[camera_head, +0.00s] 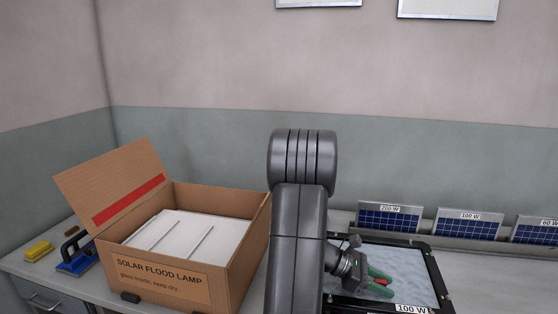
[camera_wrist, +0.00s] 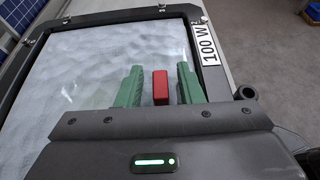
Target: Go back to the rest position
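My gripper (camera_head: 385,283) is at the right of the head view, over a black-framed floodlight housing (camera_head: 436,282) labelled 100 W. In the wrist view my gripper (camera_wrist: 160,78) has two green fingers standing apart, with a small red block-like piece (camera_wrist: 160,88) between them. A gap shows on each side of the red piece. I cannot tell whether it is part of the gripper or a separate thing. The housing (camera_wrist: 90,60) fills the view behind the fingers, with a pale, mottled area under glass. The height of the fingers above it is unclear.
An open cardboard box (camera_head: 240,262) marked SOLAR FLOOD LAMP holds white panels. A blue tool (camera_head: 77,262) and a yellow block (camera_head: 38,250) lie left of it. Small solar panels labelled 200 W (camera_head: 388,218), 100 W (camera_head: 468,224) and 60 W (camera_head: 535,230) stand along the back.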

